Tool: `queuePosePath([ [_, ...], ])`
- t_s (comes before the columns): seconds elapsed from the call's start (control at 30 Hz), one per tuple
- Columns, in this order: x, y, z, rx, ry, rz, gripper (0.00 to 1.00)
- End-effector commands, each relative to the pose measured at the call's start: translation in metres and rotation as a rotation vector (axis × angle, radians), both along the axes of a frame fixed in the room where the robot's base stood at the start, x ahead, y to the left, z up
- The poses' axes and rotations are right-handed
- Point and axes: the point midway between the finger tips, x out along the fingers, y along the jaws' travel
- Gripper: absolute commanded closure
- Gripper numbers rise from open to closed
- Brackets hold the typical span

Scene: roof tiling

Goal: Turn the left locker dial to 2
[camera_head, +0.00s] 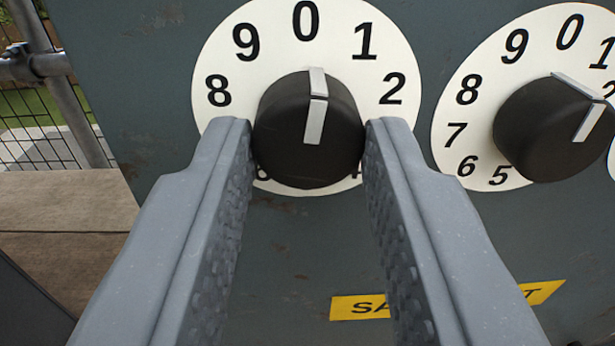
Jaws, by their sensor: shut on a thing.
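The left locker dial has a white number plate (270,45) and a black round knob (300,165) with a white pointer line. The pointer is upright, between 0 and 1 but close to 0. The 2 shows at the plate's right side. My gripper (308,145) is shut on the knob, one finger on each side. The fingers hide the lower left and lower right of the plate. A second dial (550,130) stands to the right, its pointer towards the upper right, near 2.
The dials sit on a dark grey locker front (290,260). A yellow label (360,307) is below, partly hidden by my right finger. At the left are a scaffold pole (75,105), a mesh fence and wooden boards (65,215). A third plate's edge shows at far right.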

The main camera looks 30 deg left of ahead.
Motion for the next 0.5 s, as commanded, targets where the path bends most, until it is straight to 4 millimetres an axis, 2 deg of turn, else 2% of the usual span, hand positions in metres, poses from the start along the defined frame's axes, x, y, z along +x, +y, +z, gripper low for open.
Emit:
queuePosePath([
  [0.5, -0.0001, 0.0009, 0.0016, 0.383, 0.28, 0.002, 0.95],
])
